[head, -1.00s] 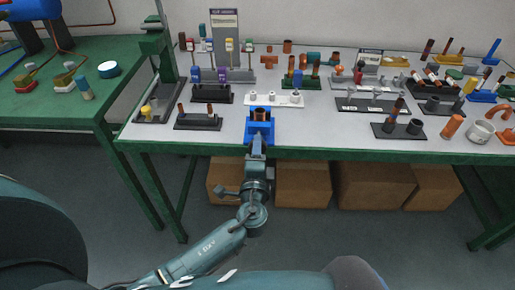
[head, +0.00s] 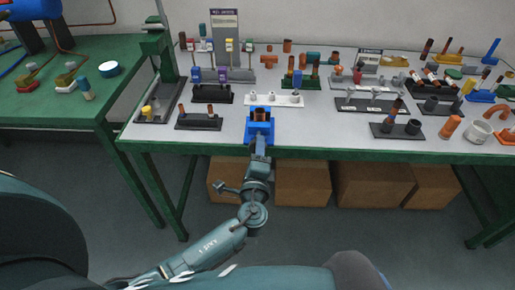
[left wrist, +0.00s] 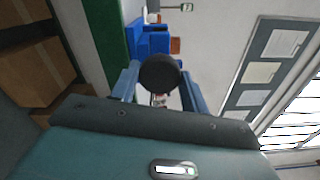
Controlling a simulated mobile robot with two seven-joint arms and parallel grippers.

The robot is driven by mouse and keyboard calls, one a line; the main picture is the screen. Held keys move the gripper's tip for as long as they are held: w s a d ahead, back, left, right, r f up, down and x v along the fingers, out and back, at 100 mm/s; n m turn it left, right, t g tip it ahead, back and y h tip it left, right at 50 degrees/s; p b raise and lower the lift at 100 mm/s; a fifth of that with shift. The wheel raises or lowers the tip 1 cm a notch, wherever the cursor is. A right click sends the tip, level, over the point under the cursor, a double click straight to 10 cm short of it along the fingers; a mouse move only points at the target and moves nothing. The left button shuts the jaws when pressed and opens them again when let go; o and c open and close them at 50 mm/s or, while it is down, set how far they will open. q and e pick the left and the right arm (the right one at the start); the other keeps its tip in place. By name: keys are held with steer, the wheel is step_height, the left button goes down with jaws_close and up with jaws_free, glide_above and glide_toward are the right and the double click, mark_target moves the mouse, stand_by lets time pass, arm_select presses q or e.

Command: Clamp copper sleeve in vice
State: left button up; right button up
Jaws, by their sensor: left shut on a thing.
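The blue vice (head: 260,129) stands at the front edge of the grey-topped bench. The copper sleeve (head: 260,114) sits upright between its jaws; I cannot tell how tightly they press on it. My left gripper (head: 261,148) is at the front of the vice, below the sleeve. In the left wrist view its two blue-grey fingers are shut on a round black knob (left wrist: 160,72), which appears to be the vice's handle. Beyond the knob that view shows the blue vice body (left wrist: 152,42) and a copper-coloured part. My right gripper is not in view.
Behind the vice is a white holder (head: 273,99). A dark holder with copper pins (head: 198,122) stands to the left, and a dark rack (head: 397,130) to the right. Cardboard boxes (head: 303,183) lie under the bench. A green table (head: 65,115) stands at the left.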

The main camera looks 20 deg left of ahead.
arm_select(q)
steer(key=shift+m+p, duration=0.75)
steer(key=shift+m, duration=0.65)
steer(key=o, duration=1)
